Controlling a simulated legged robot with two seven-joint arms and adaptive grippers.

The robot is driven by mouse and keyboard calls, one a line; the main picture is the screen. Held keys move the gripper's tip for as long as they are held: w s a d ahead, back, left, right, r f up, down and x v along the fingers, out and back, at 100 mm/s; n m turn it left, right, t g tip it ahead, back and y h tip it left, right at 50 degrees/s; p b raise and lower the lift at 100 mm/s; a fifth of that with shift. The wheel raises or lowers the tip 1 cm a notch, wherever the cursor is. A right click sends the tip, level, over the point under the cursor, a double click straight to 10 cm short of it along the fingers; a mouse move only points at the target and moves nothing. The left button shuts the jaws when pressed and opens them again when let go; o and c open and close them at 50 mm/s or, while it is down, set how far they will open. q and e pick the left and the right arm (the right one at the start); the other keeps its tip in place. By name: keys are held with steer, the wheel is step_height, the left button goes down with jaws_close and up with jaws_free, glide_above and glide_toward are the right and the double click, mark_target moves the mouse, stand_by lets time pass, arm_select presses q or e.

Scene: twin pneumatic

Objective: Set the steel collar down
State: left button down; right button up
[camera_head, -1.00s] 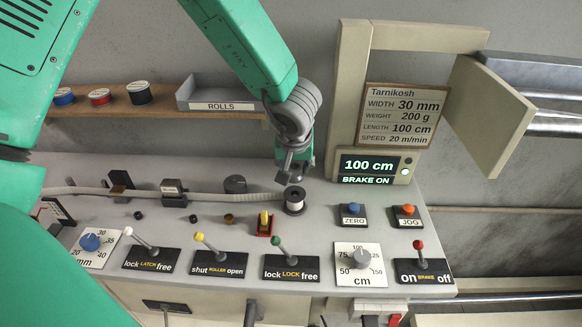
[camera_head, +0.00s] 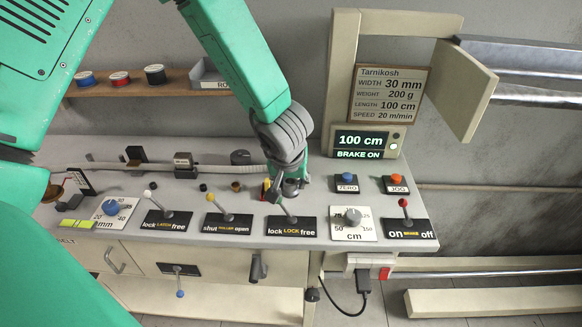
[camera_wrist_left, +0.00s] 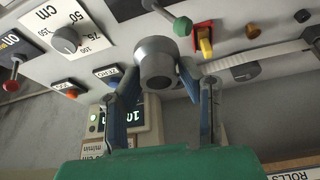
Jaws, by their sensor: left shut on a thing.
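The steel collar (camera_wrist_left: 154,62) is a short grey ring with a dark bore. In the left wrist view it sits between the two fingers of my left gripper (camera_wrist_left: 157,82), which is shut on it. In the head view the collar (camera_head: 291,188) shows just below my left gripper (camera_head: 287,184), over the console behind the lock/free plate. The white-cored reel is hidden behind the gripper and collar. I cannot tell whether the collar touches anything below. My right gripper is not in view.
The green-knobbed lever (camera_wrist_left: 182,27) stands close beside the collar. The yellow-and-red rocker switch (camera_wrist_left: 204,40) and pale tape (camera_wrist_left: 255,58) are also near. The ZERO button (camera_head: 347,179) and length dial (camera_head: 352,217) lie to the right. A display post (camera_head: 342,80) stands behind.

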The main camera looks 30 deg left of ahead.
arm_select(q)
steer(key=s+d+f+m+h, duration=0.2)
steer(key=s+d+f+m, duration=0.3)
steer(key=s+f, duration=0.8)
steer(key=shift+s+d+f, duration=0.15)
steer(key=shift+s+d, duration=0.2)
steer(key=shift+d, duration=0.9)
